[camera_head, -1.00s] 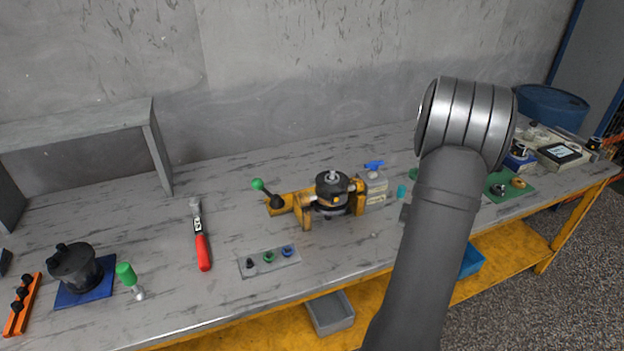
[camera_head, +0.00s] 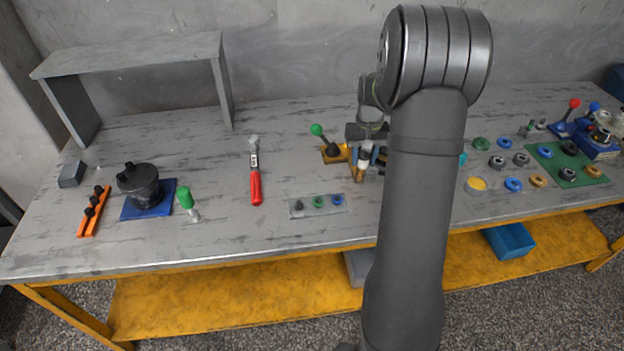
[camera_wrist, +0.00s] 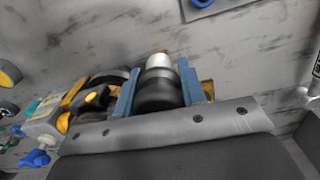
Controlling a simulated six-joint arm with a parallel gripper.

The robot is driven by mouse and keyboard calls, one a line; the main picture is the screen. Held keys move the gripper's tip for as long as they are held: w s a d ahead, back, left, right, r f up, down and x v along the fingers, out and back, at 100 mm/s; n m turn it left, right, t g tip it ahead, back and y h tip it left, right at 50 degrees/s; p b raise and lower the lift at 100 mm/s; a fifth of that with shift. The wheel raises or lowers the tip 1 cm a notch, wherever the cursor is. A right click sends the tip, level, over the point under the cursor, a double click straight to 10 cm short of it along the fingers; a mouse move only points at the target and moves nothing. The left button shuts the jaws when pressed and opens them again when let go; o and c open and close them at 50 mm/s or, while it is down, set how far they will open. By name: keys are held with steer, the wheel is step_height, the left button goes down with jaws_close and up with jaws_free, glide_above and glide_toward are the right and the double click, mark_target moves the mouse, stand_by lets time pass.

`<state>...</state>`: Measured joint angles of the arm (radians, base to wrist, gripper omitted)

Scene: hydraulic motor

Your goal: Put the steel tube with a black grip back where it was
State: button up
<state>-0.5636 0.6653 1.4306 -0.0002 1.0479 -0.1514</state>
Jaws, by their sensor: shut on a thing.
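My gripper (camera_head: 367,163) is shut on the steel tube with a black grip. In the wrist view the gripper's bluish jaws (camera_wrist: 160,70) flank the black grip (camera_wrist: 157,92), and the pale steel end (camera_wrist: 159,61) points away from the palm. The held tube is small and partly covered in the head view. The gripper is over or just in front of the yellow fixture (camera_head: 335,154); the exact gap cannot be told. In the wrist view the fixture's black and yellow parts (camera_wrist: 97,97) lie left of the jaws.
A green-knobbed lever (camera_head: 317,130) stands beside the gripper. A plate with small plugs (camera_head: 318,212) lies in front, a red-handled tool (camera_head: 255,187) to the left. A black pot (camera_head: 140,185) is on a blue mat. Rings and a green mat (camera_head: 590,180) are at right. Bench between is clear.

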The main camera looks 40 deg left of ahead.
steer(key=s+a+n, duration=0.1)
steer(key=s+a, duration=0.1)
steer(key=a, duration=0.2)
glide_above(312, 179)
step_height(312, 179, down, 6)
steer(key=shift+f, duration=2.05)
steer(key=o, duration=0.6)
steer(key=shift+f, duration=0.15)
steer(key=o, duration=0.4)
step_height(312, 179, up, 12)
steer(key=shift+r, duration=0.2)
